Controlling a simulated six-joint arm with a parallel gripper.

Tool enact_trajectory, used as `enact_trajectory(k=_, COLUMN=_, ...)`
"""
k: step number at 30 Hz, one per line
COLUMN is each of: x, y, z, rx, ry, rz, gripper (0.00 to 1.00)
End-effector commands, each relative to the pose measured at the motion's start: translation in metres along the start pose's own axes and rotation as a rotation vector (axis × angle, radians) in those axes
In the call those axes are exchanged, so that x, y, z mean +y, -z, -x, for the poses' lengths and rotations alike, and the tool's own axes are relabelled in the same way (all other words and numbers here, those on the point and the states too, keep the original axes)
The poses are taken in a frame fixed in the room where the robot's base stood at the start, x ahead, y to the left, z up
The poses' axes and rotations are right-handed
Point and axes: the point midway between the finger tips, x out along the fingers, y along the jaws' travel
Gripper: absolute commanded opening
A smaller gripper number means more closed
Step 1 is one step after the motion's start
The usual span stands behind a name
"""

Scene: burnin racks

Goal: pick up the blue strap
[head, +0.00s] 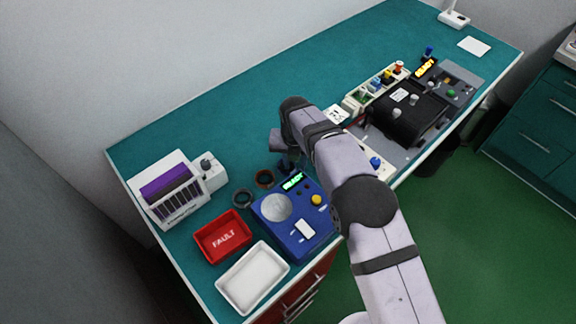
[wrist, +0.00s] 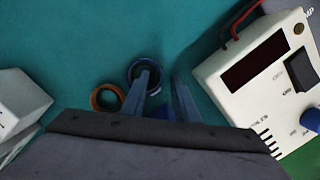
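A dark blue ring-shaped strap (wrist: 131,73) lies on the green bench top in the wrist view. An orange strap (wrist: 98,98) lies just left of it. My gripper (wrist: 162,80) is open above the bench. Its left finger overlaps the blue strap's ring, and its right finger is to the right of the ring. I cannot tell whether either touches it. In the head view my gripper (head: 286,163) hides the blue strap.
A blue scale (head: 268,228) stands close in front of my gripper. The bench behind is clear.

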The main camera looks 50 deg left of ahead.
Motion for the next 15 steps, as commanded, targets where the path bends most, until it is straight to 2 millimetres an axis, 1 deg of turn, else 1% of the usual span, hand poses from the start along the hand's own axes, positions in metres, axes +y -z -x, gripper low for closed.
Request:
enact_trajectory(k=1, x=-0.0001, y=0.0, z=0.0, rx=0.0, ry=0.0, rz=0.0, gripper=0.27)
enact_trajectory(k=2, x=-0.0001, y=0.0, z=0.0, rx=0.0, ry=0.0, rz=0.0, gripper=0.23)
enact_trajectory(k=3, x=0.0, y=0.0, z=0.0001, rx=0.0, ry=0.0, rz=0.0, gripper=0.13)
enact_trajectory(k=5, x=-0.0001, y=0.0, z=0.0001, rx=0.0, ry=0.0, rz=0.0, gripper=0.0)
enact_trajectory(k=15, x=0.0, y=-0.0001, z=0.0007, rx=0.0, ry=0.0, rz=0.0, gripper=0.0)
